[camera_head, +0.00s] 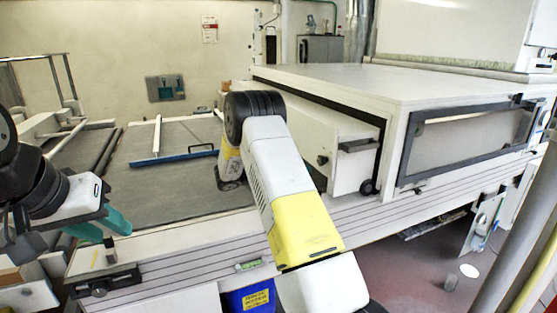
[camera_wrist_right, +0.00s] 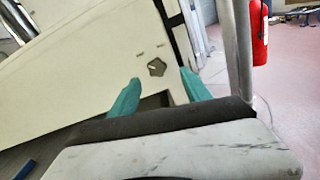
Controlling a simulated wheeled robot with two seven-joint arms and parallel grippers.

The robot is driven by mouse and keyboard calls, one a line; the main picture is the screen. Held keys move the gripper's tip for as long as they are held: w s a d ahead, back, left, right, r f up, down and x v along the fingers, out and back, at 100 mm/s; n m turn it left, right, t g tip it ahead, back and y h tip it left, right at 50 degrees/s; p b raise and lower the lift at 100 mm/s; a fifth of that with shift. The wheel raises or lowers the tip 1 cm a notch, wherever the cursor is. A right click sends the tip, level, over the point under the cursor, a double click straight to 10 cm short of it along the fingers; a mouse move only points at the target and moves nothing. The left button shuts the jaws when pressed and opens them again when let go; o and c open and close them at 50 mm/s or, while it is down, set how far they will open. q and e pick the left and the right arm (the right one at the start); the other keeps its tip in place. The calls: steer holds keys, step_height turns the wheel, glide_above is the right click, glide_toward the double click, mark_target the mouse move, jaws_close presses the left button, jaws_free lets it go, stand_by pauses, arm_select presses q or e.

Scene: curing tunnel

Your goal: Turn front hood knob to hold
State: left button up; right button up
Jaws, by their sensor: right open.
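The front hood knob (camera_wrist_right: 156,67) is a small dark angular knob with a light pointer mark on a pale panel in the right wrist view. Small labels, too small to read, sit above and to its left. My right gripper (camera_wrist_right: 160,76) is open, with its teal fingers spread either side of the knob in the picture; contact cannot be told. My left gripper (camera_head: 110,230) is at far left, teal fingers apart, empty.
A black handle (camera_head: 358,145) and a round black knob (camera_head: 368,187) are on or near the hood end. A framed window (camera_head: 465,140) is at right. A grey conveyor bed (camera_head: 175,180) carries a blue-edged squeegee (camera_head: 165,160). The wrist view shows a fire extinguisher (camera_wrist_right: 260,35).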

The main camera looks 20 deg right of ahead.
mark_target(319, 161)
steer(key=d, duration=0.2)
steer(key=w+d, duration=0.1)
steer(key=d, duration=0.4)
steer(key=shift+w+d+f, duration=0.1)
steer(key=shift+w, duration=0.05)
jaws_close()
